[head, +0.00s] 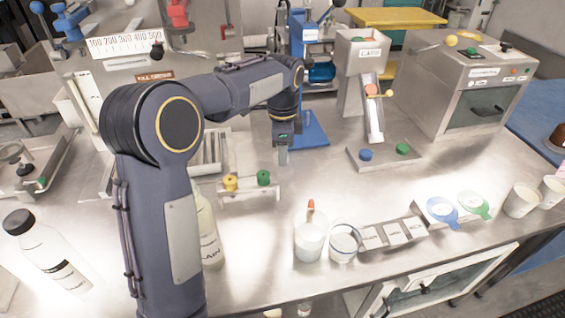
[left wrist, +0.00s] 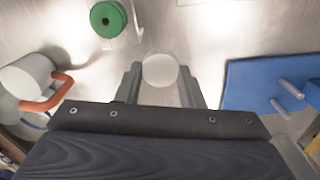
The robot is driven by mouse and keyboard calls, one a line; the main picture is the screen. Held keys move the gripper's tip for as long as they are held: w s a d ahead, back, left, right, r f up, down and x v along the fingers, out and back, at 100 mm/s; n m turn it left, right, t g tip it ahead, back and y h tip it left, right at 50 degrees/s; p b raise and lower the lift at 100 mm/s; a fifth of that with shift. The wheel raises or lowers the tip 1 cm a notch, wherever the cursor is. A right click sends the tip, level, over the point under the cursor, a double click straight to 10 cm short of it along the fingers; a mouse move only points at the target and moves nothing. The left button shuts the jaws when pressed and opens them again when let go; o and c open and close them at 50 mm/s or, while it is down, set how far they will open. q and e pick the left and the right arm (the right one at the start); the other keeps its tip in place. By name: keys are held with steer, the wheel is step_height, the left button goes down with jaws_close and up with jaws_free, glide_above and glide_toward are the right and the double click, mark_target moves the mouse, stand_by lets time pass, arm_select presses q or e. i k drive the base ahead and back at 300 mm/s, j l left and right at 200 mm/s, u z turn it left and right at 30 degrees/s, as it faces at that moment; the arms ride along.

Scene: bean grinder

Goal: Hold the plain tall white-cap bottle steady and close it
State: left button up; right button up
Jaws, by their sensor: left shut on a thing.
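A tall pale bottle (head: 209,228) with dark lettering stands on the steel table in the head view. My left arm hides its left side and top, so I cannot tell if it is capped. My left gripper (head: 283,150) is well to the right of and beyond this bottle, low over the table. It also shows in the left wrist view (left wrist: 160,82), shut on a pale round piece (left wrist: 160,69) that looks like a white cap. My right gripper is not in view.
A black-capped bottle (head: 46,252) stands at far left. A small rack with yellow and green knobs (head: 249,191) is near the bottle. White cups (head: 309,241) stand front centre. A blue stand (head: 309,131) is beside my gripper.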

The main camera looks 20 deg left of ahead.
mark_target(214, 257)
steer(key=k+l, duration=0.15)
steer(key=l, duration=0.25)
steer(key=k+l, duration=0.15)
steer(key=l, duration=0.25)
steer(key=k+l, duration=0.15)
steer(key=l, duration=0.2)
steer(key=k+l, duration=0.15)
steer(key=l, duration=0.25)
steer(key=k+l, duration=0.15)
steer(key=l, duration=0.25)
